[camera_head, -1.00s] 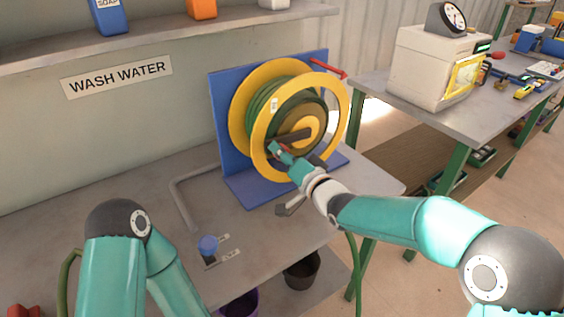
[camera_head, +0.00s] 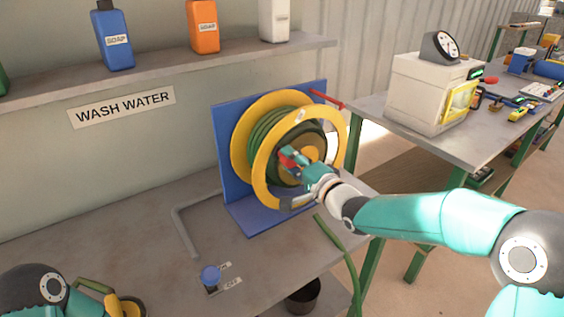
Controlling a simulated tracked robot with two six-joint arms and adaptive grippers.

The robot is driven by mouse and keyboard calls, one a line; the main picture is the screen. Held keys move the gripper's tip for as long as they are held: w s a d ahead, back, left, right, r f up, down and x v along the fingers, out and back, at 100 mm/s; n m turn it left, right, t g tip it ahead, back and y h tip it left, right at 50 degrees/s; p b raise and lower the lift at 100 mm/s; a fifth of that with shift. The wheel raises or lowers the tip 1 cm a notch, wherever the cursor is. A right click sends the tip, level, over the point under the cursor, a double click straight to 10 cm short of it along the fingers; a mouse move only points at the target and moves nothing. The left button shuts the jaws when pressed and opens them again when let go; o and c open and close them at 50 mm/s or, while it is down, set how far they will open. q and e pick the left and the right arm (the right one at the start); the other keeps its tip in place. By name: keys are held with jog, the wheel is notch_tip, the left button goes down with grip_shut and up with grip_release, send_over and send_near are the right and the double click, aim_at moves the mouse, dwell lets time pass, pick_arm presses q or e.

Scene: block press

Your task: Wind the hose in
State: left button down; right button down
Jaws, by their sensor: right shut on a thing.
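The hose reel (camera_head: 268,196) has yellow rims and stands on a blue bracket (camera_head: 228,160) on the bench. Green hose (camera_head: 262,135) is wound on its drum. My right gripper (camera_head: 291,159) is in front of the reel's hub, shut on the red crank handle (camera_head: 287,162), which it partly hides. A loose length of green hose (camera_head: 345,265) hangs over the bench's front right edge. My left arm shows only at the lower left, and its gripper is not clearly in view.
A blue knob (camera_head: 210,275) with ON and OFF labels sits on the bench. A bent grey pipe (camera_head: 183,232) lies left of the reel. A yellow and green item (camera_head: 125,304) shows at the lower left. A side table with a white machine (camera_head: 420,95) stands right.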

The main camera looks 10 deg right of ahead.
jog(key=shift+w+d, duration=0.1)
jog(key=shift+d, duration=0.1)
jog(key=c, duration=1.1)
grip_release()
jog(key=o, duration=0.4)
jog(key=shift+w+f, duration=0.15)
jog(key=shift+f, duration=0.05)
jog(key=shift+a, duration=0.1)
jog(key=shift+r, duration=0.1)
jog(key=shift+s, duration=0.2)
jog(key=v, duration=1.1)
jog(key=shift+s, duration=0.3)
